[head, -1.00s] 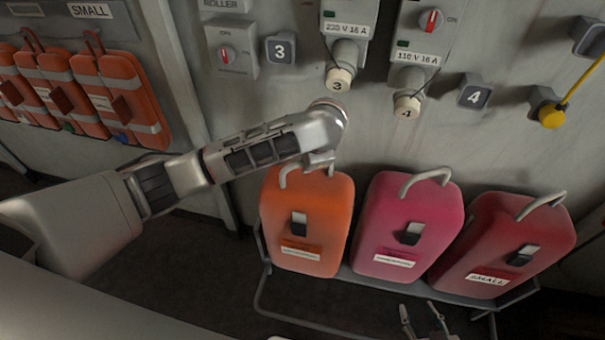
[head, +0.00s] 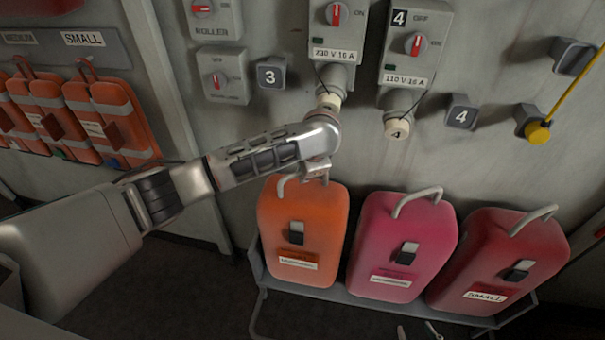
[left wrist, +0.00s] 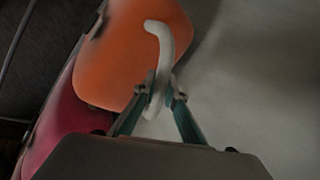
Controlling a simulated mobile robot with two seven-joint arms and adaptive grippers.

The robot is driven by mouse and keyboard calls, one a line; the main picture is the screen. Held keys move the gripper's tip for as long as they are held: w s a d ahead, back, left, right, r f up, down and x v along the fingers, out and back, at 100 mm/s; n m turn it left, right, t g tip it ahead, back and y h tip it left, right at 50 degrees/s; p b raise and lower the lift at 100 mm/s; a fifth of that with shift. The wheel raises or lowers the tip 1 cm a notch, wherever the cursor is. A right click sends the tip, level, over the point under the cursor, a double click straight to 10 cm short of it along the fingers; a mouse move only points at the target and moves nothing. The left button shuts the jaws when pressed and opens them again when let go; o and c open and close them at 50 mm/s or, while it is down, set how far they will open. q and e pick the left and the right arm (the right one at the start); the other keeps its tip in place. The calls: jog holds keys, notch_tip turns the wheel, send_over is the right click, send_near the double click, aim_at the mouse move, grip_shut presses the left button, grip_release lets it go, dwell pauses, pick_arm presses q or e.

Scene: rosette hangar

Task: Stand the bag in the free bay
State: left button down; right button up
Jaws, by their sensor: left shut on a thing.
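An orange bag (head: 300,220) with a pale grey handle hangs upright at the left end of a low grey floor rack (head: 385,303). My left gripper (head: 314,175) is shut on its handle from above. The left wrist view shows the fingers (left wrist: 162,98) around the curved handle (left wrist: 160,45) and the orange bag (left wrist: 120,55) beyond. The bag looks slightly raised; I cannot tell whether its base clears the rack. A pink bag (head: 400,245) and a dark red bag (head: 500,262), labelled SMALL, stand to its right. My right gripper (head: 418,332) shows only fingertips, apart and empty, at the bottom edge.
Several strapped orange bags (head: 118,125) hang at left under MEDIUM and SMALL signs. Dark floor (head: 190,285) lies open at front left.

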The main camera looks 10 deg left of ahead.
pick_arm(q)
jog(key=shift+w+r, duration=0.25)
jog(key=shift+r, duration=0.25)
jog(key=c, duration=2.3)
grip_release()
jog(key=shift+s+f, duration=0.3)
jog(key=shift+f, duration=0.25)
jog(key=shift+o, duration=1.1)
jog(key=shift+s+r, duration=0.1)
jog(key=shift+r, duration=0.1)
